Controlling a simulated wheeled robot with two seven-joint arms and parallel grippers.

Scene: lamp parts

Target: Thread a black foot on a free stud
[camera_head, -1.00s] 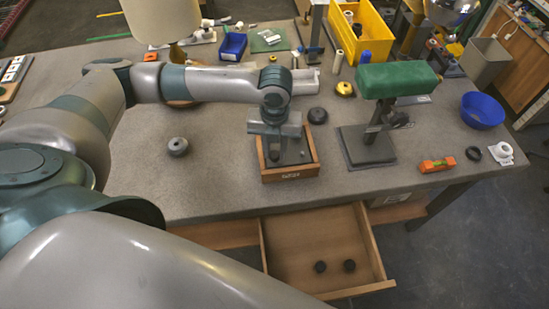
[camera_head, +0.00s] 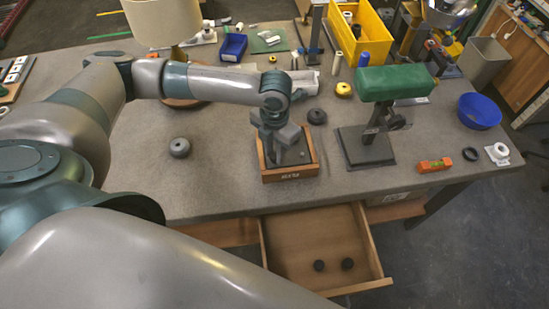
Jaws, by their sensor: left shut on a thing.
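My left gripper (camera_head: 281,152) points down into a small wooden box (camera_head: 291,174) with a grey top plate, near the table's front edge. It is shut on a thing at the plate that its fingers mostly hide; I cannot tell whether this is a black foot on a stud. A small stud (camera_head: 303,155) shows on the plate to the right of the fingers. Two black feet, a left one (camera_head: 319,265) and a right one (camera_head: 347,263), lie in the open drawer. My right gripper is out of view.
The open drawer (camera_head: 300,236) juts out below the table front. A dark round knob (camera_head: 317,116) lies behind the box, a grey one (camera_head: 180,147) to its left. A stand with a green pad (camera_head: 395,82) is close on the right. The table's left front is clear.

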